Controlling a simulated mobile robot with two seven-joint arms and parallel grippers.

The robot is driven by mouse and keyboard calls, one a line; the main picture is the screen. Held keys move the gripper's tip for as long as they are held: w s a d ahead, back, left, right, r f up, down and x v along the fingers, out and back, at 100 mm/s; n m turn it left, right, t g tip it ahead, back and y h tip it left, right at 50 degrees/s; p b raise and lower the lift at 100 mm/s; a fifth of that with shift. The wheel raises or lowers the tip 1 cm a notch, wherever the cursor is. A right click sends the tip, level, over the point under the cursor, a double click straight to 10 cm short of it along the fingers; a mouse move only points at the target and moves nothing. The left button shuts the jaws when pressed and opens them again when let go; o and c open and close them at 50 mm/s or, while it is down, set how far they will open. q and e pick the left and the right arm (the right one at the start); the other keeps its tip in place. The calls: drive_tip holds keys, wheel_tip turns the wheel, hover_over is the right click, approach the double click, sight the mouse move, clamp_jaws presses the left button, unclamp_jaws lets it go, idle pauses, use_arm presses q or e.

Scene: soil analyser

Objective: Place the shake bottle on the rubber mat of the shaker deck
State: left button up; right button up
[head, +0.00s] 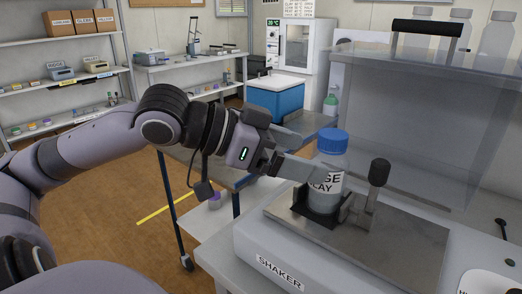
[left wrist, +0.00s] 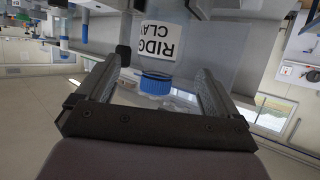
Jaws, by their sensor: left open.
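The shake bottle (head: 332,165) is clear with a blue cap and a white label ending in "CLAY". It stands upright in a black holder (head: 317,217) on the deck of the shaker (head: 285,250). It also shows in the left wrist view (left wrist: 157,84), its cap between the fingers. My left gripper (head: 311,158) is open at the bottle's left side, one finger partly in front of it; I cannot tell whether they touch. The grey deck surface (head: 400,235) is bare to the right; the mat under the bottle is hidden. My right gripper is not in view.
A black-knobbed post (head: 377,175) stands on the deck just right of the bottle. A large clear cover with a black handle (head: 428,27) rises behind it. A blue box (head: 275,95) stands on a table behind. Shelves (head: 60,42) line the far wall.

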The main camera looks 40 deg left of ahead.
use_arm(q)
drive_tip(key=b+v, duration=0.1)
drive_tip(key=v, duration=0.4)
drive_tip(key=shift+s+a, duration=0.2)
idle(0.7)
